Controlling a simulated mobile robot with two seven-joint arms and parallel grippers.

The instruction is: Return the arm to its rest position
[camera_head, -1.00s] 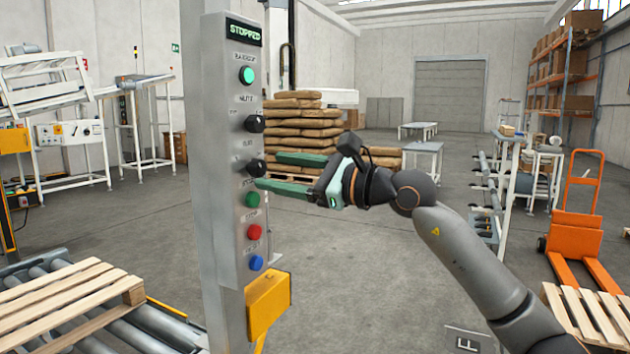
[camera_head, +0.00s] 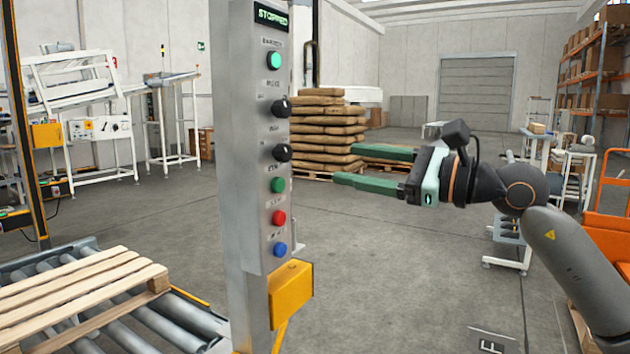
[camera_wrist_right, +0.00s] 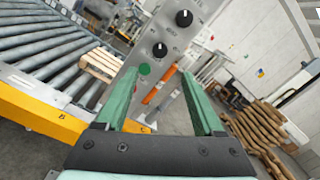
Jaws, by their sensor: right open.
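My right arm (camera_head: 575,255) comes in from the right in the head view. Its gripper (camera_head: 365,167) has two green fingers spread apart, with nothing between them. The fingers point left toward the grey control column (camera_head: 240,180) and stand clear of it. The column carries a lit "STOPPED" display (camera_head: 271,16), a green-lit button (camera_head: 274,61), two black knobs (camera_head: 282,107) and green, red and blue buttons. The right wrist view shows the open fingers (camera_wrist_right: 165,95) with the column's knobs beyond them. My left gripper is not in view.
A wooden pallet (camera_head: 90,285) lies on the roller conveyor (camera_head: 200,318) at the lower left. A yellow box (camera_head: 291,288) is fixed low on the column. Stacked brown sacks (camera_head: 325,130) stand behind. An orange hand truck (camera_head: 608,225) stands at the right. The floor between is clear.

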